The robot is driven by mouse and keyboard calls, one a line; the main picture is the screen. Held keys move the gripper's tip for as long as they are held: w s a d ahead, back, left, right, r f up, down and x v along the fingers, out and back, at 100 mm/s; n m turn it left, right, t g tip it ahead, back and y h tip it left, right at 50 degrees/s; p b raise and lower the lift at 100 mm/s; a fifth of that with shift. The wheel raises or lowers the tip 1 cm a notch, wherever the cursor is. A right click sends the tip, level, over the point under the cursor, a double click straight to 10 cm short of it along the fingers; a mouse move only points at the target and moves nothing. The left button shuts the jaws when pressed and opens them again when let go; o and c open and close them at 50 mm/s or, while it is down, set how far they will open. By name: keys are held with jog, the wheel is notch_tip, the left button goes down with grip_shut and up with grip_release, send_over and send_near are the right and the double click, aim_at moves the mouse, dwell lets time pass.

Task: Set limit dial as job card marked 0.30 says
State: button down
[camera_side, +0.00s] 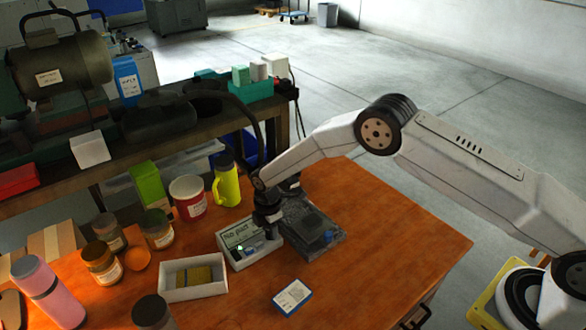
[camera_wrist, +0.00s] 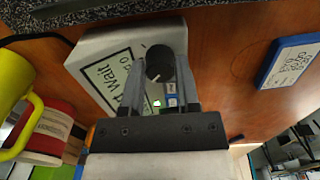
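A pale control box (camera_side: 236,260) with a lit display and a green light stands on the orange table. A round black dial (camera_wrist: 159,62) with a pale pointer mark sits beside the display. My gripper (camera_side: 267,232) is down at the box. In the wrist view its fingers (camera_wrist: 161,68) lie on both sides of the dial; I cannot tell whether they touch it. A blue-edged white card or block (camera_side: 292,297) lies to the right, also in the wrist view (camera_wrist: 290,62); its print is unreadable.
A dark grey slab device (camera_side: 314,232) stands right beside the box. A white open tray (camera_side: 165,292) holds a yellowish block. The table's right side is clear.

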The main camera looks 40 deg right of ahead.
jog(key=shift+m, duration=0.4)
jog(key=m, duration=1.2)
jog(key=shift+m, duration=2.6)
jog(key=shift+c, duration=1.6)
grip_release()
jog(key=shift+r, duration=0.15)
